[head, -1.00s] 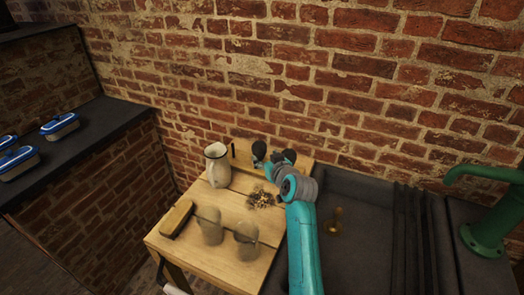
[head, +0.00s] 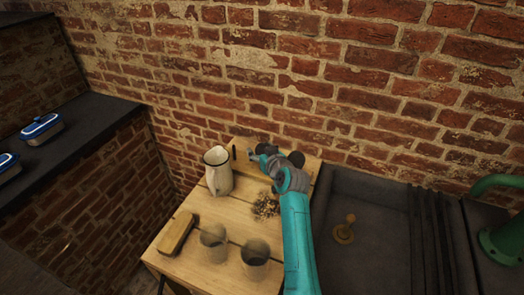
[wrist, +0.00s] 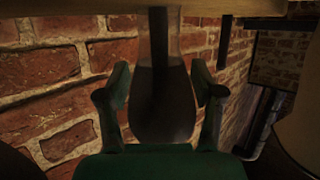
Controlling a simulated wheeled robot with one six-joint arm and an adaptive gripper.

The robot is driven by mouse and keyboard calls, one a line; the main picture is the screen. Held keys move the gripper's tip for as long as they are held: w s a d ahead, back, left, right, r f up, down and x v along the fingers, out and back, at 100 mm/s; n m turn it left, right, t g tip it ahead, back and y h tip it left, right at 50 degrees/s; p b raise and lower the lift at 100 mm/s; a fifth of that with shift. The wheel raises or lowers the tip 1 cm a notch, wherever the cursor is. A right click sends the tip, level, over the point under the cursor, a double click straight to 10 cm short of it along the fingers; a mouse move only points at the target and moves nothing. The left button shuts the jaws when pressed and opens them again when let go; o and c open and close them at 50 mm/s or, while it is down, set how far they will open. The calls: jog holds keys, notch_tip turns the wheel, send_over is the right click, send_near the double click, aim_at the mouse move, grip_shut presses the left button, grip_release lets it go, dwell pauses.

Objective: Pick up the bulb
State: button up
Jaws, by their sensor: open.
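The bulb (wrist: 162,105) appears in the wrist view as a dark, rounded body with a narrower, partly see-through neck running up to the top edge. It lies between the two fingers of my gripper (wrist: 160,78), which stand apart on either side of it. Narrow gaps show beside it, and I cannot tell whether either finger touches it. In the head view my gripper (head: 262,151) is over the back of the wooden table (head: 200,218), to the right of the white jug. There my arm and dark rounded shapes keep me from making out the bulb clearly.
On the table are a white jug (head: 218,168), a wooden block (head: 175,233), two glass jars (head: 213,243) (head: 255,258) and a small heap of bits (head: 264,205). The brick wall (head: 370,70) is close behind. A brass piece (head: 344,230) sits in the dark sink at right.

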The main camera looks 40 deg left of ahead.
jog(key=c, duration=0.8)
jog(key=shift+c, duration=0.3)
jog(key=shift+r, duration=0.1)
notch_tip(320, 180, up, 10)
jog(key=shift+f, duration=0.1)
